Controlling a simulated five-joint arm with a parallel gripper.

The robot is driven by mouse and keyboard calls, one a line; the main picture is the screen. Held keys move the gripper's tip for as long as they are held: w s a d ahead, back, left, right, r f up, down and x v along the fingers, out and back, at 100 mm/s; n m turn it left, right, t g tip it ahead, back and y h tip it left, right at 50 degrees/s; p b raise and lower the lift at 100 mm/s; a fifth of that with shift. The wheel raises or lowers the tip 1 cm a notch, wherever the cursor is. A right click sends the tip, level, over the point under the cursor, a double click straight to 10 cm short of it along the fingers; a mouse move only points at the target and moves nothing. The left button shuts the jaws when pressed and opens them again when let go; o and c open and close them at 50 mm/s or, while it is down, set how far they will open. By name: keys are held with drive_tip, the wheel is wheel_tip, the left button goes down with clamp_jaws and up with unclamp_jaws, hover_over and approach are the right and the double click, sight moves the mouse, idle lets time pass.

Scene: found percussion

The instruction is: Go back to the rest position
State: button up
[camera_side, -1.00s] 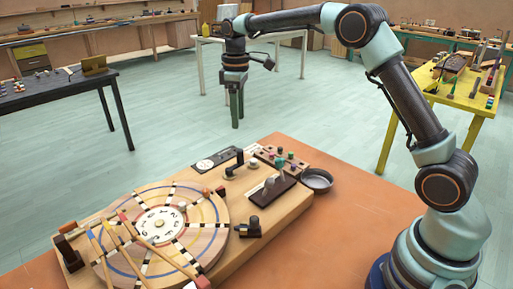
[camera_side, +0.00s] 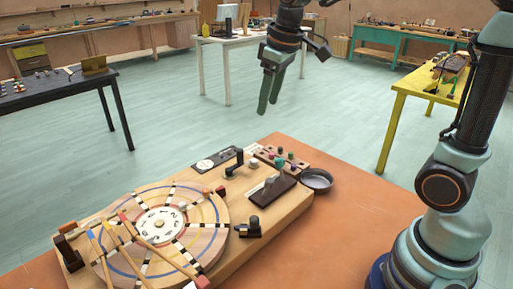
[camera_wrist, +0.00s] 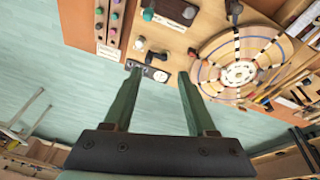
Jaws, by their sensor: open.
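My gripper (camera_side: 268,108) is in the air above and behind the wooden percussion board (camera_side: 290,205), apart from everything. Its two green fingers point down. In the wrist view my gripper (camera_wrist: 157,85) shows its fingers spread apart, with nothing between them. The board carries a round wooden disc (camera_side: 200,243) with a white numbered centre, and several sticks lie across it. The disc also shows at the upper right of the wrist view (camera_wrist: 212,72).
A round grey metal dish (camera_side: 317,180) stands on the orange table (camera_side: 355,215) beside the board. A dark lever (camera_side: 236,160) stands up from the board. A yellow table (camera_side: 410,82), a white table (camera_side: 225,42) and a black table (camera_side: 60,88) stand apart on the floor.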

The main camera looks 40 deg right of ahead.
drive_tip(key=s+f+m+t, duration=0.2)
drive_tip(key=s+f+m, duration=0.1)
drive_tip(key=s, duration=0.8)
drive_tip(key=shift+s+a+f+t, duration=0.25)
drive_tip(key=shift+s+a+t, duration=0.05)
drive_tip(key=shift+a, duration=0.05)
idle(0.6)
